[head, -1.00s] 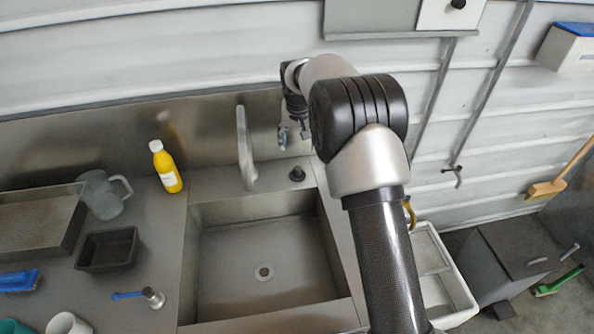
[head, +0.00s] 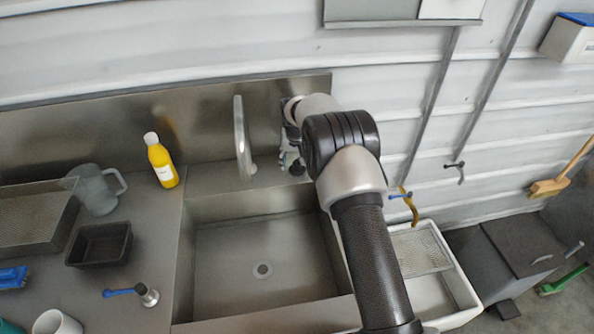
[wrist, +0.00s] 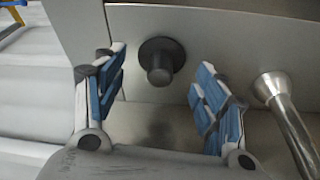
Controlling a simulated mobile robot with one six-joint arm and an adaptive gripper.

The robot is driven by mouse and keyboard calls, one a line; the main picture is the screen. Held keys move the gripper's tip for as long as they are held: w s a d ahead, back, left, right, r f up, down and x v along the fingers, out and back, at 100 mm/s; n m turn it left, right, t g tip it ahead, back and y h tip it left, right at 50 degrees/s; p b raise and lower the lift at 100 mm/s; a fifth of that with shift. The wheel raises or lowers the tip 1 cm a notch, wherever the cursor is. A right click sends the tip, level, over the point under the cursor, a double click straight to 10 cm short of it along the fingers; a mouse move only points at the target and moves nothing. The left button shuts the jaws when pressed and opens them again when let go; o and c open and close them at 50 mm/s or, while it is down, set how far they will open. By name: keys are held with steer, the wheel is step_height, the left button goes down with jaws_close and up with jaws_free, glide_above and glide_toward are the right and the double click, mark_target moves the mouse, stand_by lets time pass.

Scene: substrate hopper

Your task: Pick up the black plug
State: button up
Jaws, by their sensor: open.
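The black plug (wrist: 160,58) stands on the flat steel ledge behind the sink basin, its round knob on a wider dark disc in the wrist view. My gripper (wrist: 158,78) is open, with one blue-padded finger to each side of the plug in that view. The plug shows between the fingertips, with clear gaps to both fingers. No contact shows. In the head view my gripper (head: 291,160) is low over the ledge, right of the tap, and largely hides the plug.
The steel tap (head: 242,140) rises close to my gripper and also shows at right in the wrist view (wrist: 285,110). The sink basin (head: 255,260) is empty. A yellow bottle (head: 161,162), a jug (head: 95,190) and a black tray (head: 100,245) stand on the left counter.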

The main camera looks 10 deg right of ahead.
steer(key=shift+x, duration=0.95)
steer(key=shift+r, duration=0.1)
steer(key=c, duration=1.1)
